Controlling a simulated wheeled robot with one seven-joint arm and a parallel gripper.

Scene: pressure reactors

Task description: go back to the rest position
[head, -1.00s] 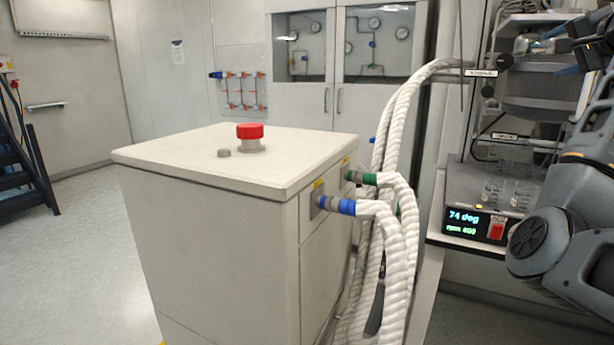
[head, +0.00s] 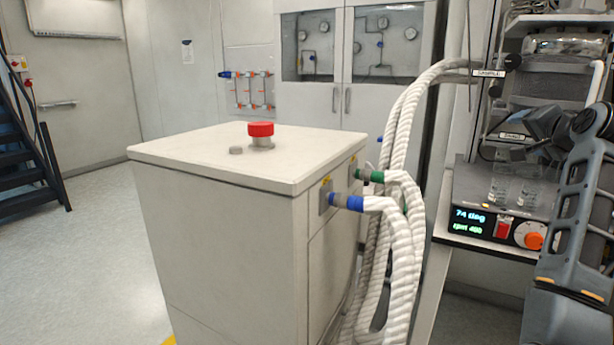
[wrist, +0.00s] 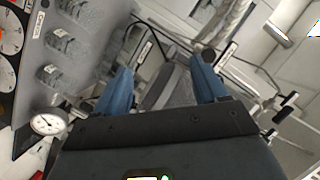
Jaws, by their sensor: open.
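My gripper (wrist: 165,88) shows in the wrist view with its two blue fingers spread apart and nothing between them. In the head view my dark grey arm stands at the right edge, in front of the reactor bench. I cannot make out the fingers clearly there.
A white cabinet (head: 235,230) with a red button (head: 261,129) stands in the middle. White ribbed hoses (head: 398,235) run from its side. A stirrer unit (head: 490,223) with a lit display sits on the right bench. Open floor (head: 90,250) lies at left.

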